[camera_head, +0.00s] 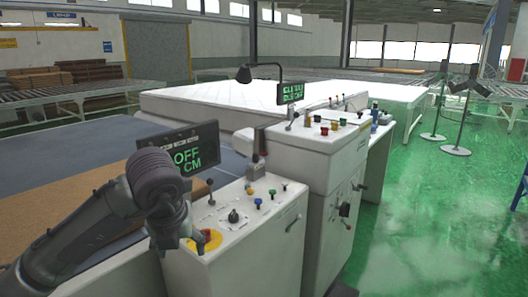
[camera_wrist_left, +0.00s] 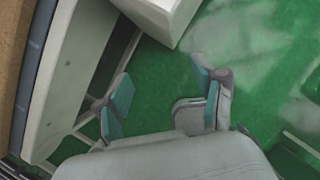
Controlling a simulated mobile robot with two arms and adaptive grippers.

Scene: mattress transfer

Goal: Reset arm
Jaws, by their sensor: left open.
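My left arm (camera_head: 155,185) comes in from the left in the head view, bent in front of the near white control console (camera_head: 230,245). In the left wrist view my left gripper (camera_wrist_left: 160,98) is open. Its two teal-padded fingers stand apart with nothing between them, over green floor. My right gripper is not in view.
The console carries coloured knobs and a dark display (camera_head: 178,152) reading "OFF CM". A taller white console (camera_head: 315,165) stands beside it, with a white mattress (camera_head: 215,105) behind. A dark part shows at the bottom edge. Green floor (camera_head: 430,220) is open on the right.

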